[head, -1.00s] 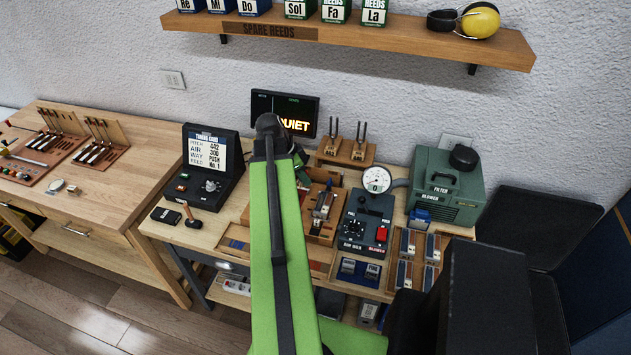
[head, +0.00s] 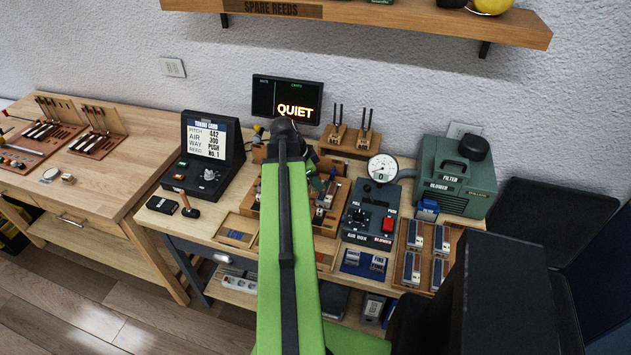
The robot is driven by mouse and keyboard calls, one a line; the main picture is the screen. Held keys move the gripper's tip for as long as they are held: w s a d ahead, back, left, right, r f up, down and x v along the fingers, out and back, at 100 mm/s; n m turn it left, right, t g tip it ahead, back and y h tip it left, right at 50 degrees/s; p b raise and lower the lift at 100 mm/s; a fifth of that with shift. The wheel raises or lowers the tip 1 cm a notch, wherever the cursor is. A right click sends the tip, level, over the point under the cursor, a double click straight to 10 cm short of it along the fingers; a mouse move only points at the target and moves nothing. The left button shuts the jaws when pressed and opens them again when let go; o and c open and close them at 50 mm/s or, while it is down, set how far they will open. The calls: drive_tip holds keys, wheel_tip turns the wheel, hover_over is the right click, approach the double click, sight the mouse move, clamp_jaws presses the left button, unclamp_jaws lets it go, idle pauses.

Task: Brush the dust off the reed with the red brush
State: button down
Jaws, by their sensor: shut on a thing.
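My green and black arm rises through the middle of the head view and covers part of the bench. My gripper (head: 317,184) is mostly hidden behind it, over the wooden work tray (head: 262,212). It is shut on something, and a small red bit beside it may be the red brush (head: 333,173). The bristles do not show. Small metal and wood parts stand in the tray. I cannot tell which is the reed, whether dust lies on it, or whether the brush touches it.
The tuning box (head: 205,160) stands left of the tray. The air box (head: 368,212), pressure gauge (head: 382,168) and green blower (head: 455,177) stand to its right. A screen (head: 287,99) reads QUIET behind. A rack of reeds (head: 424,255) lies at the front right.

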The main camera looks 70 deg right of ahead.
drive_tip(key=shift+f+b, duration=0.95)
drive_tip(key=shift+f, duration=0.2)
idle(0.5)
